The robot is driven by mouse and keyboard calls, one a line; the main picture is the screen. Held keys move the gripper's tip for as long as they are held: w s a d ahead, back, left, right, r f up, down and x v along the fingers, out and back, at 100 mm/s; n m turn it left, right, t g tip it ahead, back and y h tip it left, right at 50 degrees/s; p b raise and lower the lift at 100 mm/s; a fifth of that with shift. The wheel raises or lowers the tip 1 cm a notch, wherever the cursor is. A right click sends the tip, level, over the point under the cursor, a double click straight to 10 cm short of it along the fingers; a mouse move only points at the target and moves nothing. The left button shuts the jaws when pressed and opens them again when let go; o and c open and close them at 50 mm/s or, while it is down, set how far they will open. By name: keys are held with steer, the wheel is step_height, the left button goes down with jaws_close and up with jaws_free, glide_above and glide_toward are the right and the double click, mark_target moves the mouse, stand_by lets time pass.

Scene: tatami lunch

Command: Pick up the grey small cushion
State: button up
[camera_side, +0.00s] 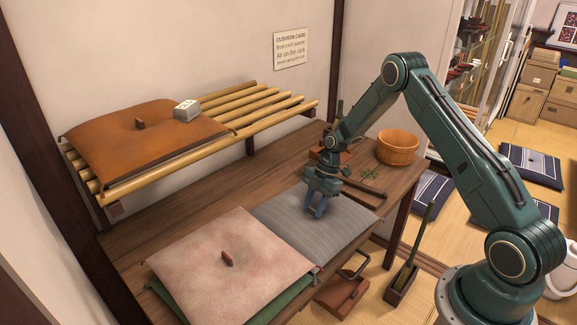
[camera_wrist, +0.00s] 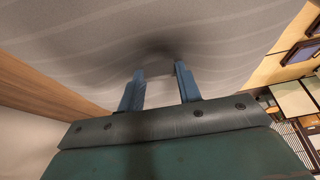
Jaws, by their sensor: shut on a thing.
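The grey striped cushion (camera_side: 309,231) lies on the wooden table, to the right of a pinkish cushion. My gripper (camera_side: 317,212) points down onto the upper middle of the grey cushion. In the wrist view my gripper (camera_wrist: 161,70) has its two blue fingers pressed to the grey cushion (camera_wrist: 170,25), with a small part of it between the tips. The fingers are shut on the cushion, which still appears to rest on the table. The cloth dips and darkens around the fingertips.
The pinkish cushion (camera_side: 230,255) lies on a green one (camera_side: 290,305) at the front. An orange cushion (camera_side: 135,150) with a small pale box (camera_side: 187,111) lies on a bamboo rack (camera_side: 250,120). A wooden tub (camera_side: 398,148) and a stick-like tool (camera_side: 365,188) are on the table behind.

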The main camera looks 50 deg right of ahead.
step_height(320, 180, up, 19)
steer(key=shift+r, duration=0.2)
stand_by(0.4)
stand_by(0.5)
